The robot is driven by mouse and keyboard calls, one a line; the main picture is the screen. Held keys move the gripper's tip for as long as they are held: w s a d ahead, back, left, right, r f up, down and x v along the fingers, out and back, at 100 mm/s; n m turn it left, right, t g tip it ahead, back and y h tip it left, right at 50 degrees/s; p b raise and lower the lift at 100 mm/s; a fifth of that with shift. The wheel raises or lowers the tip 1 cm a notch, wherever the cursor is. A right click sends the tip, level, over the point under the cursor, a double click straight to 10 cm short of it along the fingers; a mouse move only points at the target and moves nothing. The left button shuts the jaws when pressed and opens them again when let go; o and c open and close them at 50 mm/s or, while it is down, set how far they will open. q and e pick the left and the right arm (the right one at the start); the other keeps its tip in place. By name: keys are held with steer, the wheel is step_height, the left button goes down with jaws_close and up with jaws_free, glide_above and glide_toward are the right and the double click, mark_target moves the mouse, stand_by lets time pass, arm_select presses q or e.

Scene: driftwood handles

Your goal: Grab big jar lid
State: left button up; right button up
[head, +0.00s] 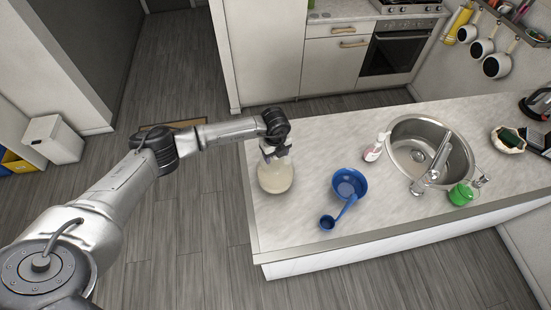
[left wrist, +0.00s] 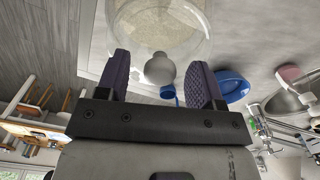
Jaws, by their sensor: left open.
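The big glass jar (head: 275,180), with pale grainy contents, stands on the left end of the counter. Its clear lid has a round knob (left wrist: 160,68), seen in the left wrist view. In the head view the lid is mostly hidden behind my gripper. My left gripper (head: 276,155) is at the top of the jar. It is open, with one dark ribbed finger on each side of the knob and visible gaps between them. The left gripper also shows in the left wrist view (left wrist: 160,70). My right gripper is out of view.
Farther right are a pinkish bottle (head: 373,150), the sink (head: 407,147) and a green-capped jar (head: 460,195).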

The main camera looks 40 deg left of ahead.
arm_select(q)
steer(key=c, duration=1)
